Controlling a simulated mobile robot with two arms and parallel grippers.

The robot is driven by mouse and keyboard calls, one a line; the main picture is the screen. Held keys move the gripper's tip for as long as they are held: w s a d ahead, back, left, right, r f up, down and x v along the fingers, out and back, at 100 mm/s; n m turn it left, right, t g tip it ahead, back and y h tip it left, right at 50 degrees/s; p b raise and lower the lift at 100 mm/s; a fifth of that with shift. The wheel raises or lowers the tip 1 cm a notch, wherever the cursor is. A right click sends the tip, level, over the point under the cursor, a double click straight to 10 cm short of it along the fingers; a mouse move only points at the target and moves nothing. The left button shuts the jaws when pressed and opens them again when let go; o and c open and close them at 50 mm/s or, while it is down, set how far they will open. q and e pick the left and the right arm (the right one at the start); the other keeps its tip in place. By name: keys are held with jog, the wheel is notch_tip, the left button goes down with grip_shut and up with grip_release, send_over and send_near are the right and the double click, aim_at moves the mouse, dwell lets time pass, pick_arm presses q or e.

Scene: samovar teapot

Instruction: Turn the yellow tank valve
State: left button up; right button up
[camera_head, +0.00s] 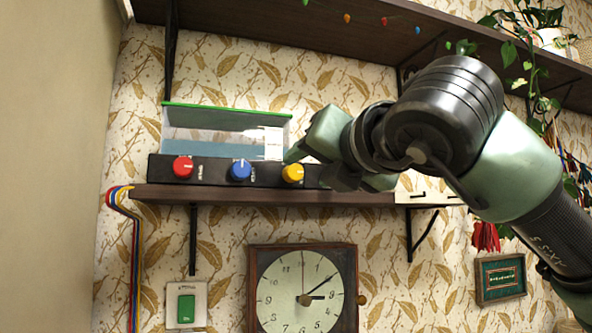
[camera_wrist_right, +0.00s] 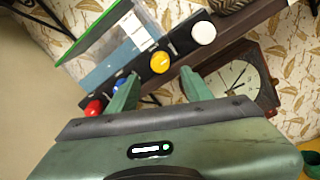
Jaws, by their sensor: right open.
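The yellow valve knob (camera_head: 292,173) sits on the black front panel of a clear tank (camera_head: 215,135) on the wall shelf. In the right wrist view the yellow knob (camera_wrist_right: 160,62) lies ahead of my gripper, in line with the gap between the fingers. My right gripper (camera_head: 303,165) is close to the yellow knob, with a fingertip beside it in the head view. In the right wrist view my right gripper (camera_wrist_right: 157,88) has its fingers spread and empty. My left gripper is out of view.
A red knob (camera_head: 183,167) and a blue knob (camera_head: 240,170) sit left of the yellow one; a white knob (camera_wrist_right: 203,33) shows on its other side. A clock (camera_head: 303,290) hangs below the shelf (camera_head: 260,196). A second shelf (camera_head: 330,30) runs above.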

aim_at(297, 172)
jog(key=p+x, duration=0.1)
jog(key=x, duration=0.1)
jog(key=p+x, duration=0.1)
jog(key=x, duration=0.1)
jog(key=p+x, duration=0.1)
jog(key=x, duration=0.2)
jog(key=shift+d+r+p, duration=0.2)
jog(key=shift+r+p, duration=0.05)
jog(key=shift+p, duration=0.15)
jog(key=shift+w+a+f, duration=0.15)
jog(key=shift+w, duration=0.25)
grip_shut()
